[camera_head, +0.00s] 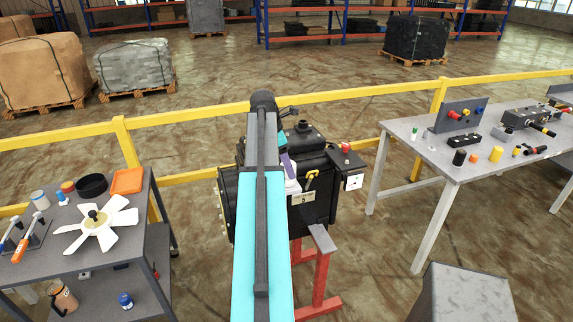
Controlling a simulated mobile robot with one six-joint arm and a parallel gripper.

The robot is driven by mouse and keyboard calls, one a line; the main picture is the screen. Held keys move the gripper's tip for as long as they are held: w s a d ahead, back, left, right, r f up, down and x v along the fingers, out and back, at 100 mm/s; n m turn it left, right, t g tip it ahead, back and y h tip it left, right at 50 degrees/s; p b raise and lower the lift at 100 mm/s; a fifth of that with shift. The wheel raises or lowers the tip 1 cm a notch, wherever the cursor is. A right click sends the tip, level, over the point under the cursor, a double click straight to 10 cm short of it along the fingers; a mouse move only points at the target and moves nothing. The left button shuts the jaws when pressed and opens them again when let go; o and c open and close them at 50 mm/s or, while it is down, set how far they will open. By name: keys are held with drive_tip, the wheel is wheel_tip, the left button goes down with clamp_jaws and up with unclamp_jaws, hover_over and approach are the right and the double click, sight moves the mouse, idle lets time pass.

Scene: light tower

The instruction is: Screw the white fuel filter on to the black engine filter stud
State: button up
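The black engine (318,165) stands at the centre on a red stand, with a small plate marked 5 on its front. My arm reaches out over it and covers its left middle part. A small white part (292,187) shows at the arm's right edge, against the engine; I cannot tell whether it is the fuel filter or part of my wrist. My gripper's fingers cannot be made out behind the arm. The filter stud cannot be made out either. A white can with a blue rim (38,200) stands on the left cart.
The left cart (75,250) holds a white fan (98,222), a black bowl (91,185) and an orange tray (127,180). The right table (440,165) holds several small parts. A yellow rail (190,118) runs behind the engine. A grey box (465,292) stands front right.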

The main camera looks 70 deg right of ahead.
drive_tip(key=shift+n, duration=0.4)
drive_tip(key=shift+s+a+n+t+h, duration=0.1)
drive_tip(key=shift+n+t+h, duration=0.2)
drive_tip(key=shift+n, duration=0.85)
drive_tip(key=shift+a+n+t+h, duration=0.1)
drive_tip(key=shift+n+t+h, duration=0.15)
drive_tip(key=shift+n, duration=0.9)
drive_tip(key=shift+d, duration=0.1)
drive_tip(key=shift+n, duration=0.3)
drive_tip(key=shift+s+n+t, duration=0.15)
drive_tip(key=shift+n+t, duration=0.6)
drive_tip(key=shift+n, duration=1.55)
